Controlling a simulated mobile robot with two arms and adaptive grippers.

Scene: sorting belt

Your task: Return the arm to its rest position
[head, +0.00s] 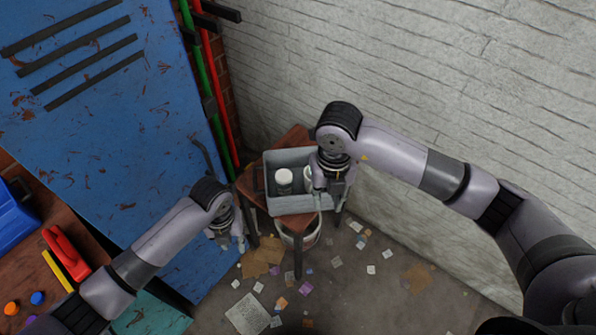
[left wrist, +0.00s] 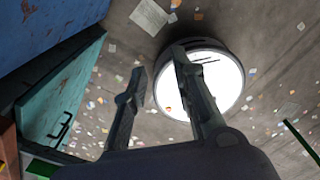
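My left gripper (head: 228,238) hangs at the end of the left arm, in front of the blue locker and left of the stool. In the left wrist view its two fingers (left wrist: 160,62) are apart with nothing between them, so it is open and empty. My right gripper (head: 329,198) points down at the right part of a grey crate (head: 290,207). Its fingers look apart, and I see nothing held between them. A white-lidded jar (head: 284,180) stands in the crate. A second white jar (head: 309,180) is partly hidden by the right gripper.
The crate sits on a wooden stool (head: 297,243), with a pale bucket (head: 312,238) beneath. A blue locker (head: 110,120) and a wooden bench (head: 38,270) with a red object (head: 66,252) are at left. A white brick wall (head: 430,70) stands behind. Paper scraps litter the floor.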

